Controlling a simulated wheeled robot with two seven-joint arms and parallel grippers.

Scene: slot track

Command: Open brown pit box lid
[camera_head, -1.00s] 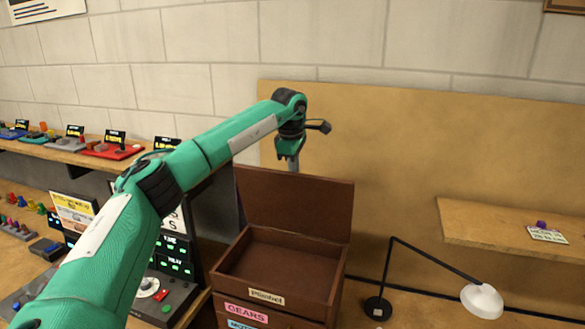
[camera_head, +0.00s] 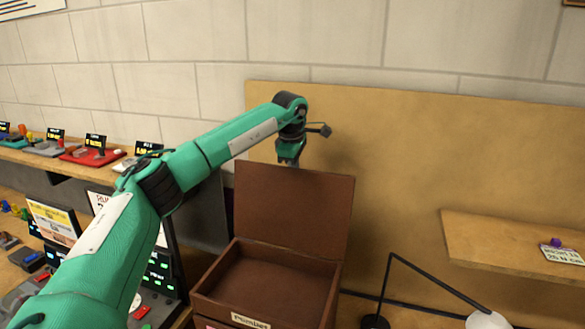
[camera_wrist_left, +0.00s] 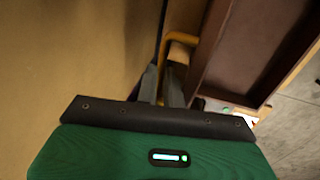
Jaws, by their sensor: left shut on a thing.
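The brown pit box (camera_head: 205,296) stands at the lower middle of the head view, its tray open and apparently empty. Its brown lid (camera_head: 292,210) stands up steeply at the back of the box. My left gripper (camera_head: 289,160) is at the lid's top edge, partly hidden behind it. In the left wrist view my left gripper (camera_wrist_left: 165,88) is shut on a yellow handle (camera_wrist_left: 182,38) beside the brown lid (camera_wrist_left: 250,50). The handle is hidden in the head view. My right gripper is not in view.
A black lamp (camera_head: 388,278) stands right of the box, its white head cut off below. A wooden shelf (camera_head: 500,240) juts out at the right. A bench with several small devices (camera_head: 90,152) lies at the left. A tan board stands behind the lid.

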